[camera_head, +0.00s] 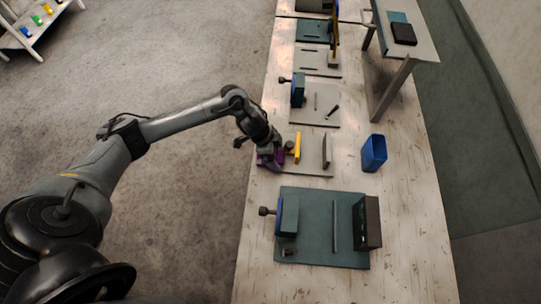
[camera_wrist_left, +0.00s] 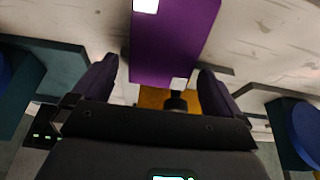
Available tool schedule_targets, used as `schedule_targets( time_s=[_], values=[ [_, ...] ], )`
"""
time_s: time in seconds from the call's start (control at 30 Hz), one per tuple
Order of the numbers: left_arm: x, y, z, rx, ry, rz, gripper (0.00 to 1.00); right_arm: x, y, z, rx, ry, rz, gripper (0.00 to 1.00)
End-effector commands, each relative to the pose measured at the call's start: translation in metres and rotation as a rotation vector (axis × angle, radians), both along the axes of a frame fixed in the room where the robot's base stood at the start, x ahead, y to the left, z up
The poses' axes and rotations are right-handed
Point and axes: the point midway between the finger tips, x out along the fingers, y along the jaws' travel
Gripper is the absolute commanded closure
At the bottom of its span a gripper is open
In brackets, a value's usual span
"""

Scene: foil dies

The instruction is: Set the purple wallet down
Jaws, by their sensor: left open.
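The purple wallet (camera_wrist_left: 172,42) shows in the left wrist view as a flat purple block with pale patches at two corners. It lies between the two fingers of my left gripper (camera_wrist_left: 158,70), with a gap on each side, so the gripper is open around it. In the head view my left gripper (camera_head: 268,157) is low at the bench's left edge, beside a grey plate. Purple shows there, but the wrist hides much of the wallet. Whether the wallet's underside fully touches the bench is hard to tell. My right gripper is not in view.
A yellow upright piece (camera_head: 297,147) stands on the grey plate close to my gripper, with a grey upright (camera_head: 326,150) behind. A blue bin (camera_head: 373,153) stands right. A green station (camera_head: 318,229) is nearer, and more stations continue up the bench. Bare bench (camera_head: 408,240) lies right.

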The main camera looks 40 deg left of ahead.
Motion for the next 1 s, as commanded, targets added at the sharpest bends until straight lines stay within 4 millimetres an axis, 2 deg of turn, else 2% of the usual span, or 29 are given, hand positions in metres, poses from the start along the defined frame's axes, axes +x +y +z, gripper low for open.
schedule_targets(
  time_s=[0.27, 0.67, 1.0],
  values=[
    [0.0009, -0.0007, -0.0018, 0.0, -0.001, 0.0, 0.0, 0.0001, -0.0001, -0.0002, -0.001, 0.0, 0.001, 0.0],
    [0.0009, -0.0006, -0.0014, 0.0, -0.001, 0.0, 0.61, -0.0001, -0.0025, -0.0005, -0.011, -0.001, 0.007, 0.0],
    [0.0012, -0.0005, 0.0023, 0.0, -0.002, -0.001, 0.63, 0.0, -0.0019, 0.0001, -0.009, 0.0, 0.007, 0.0]
  ],
)
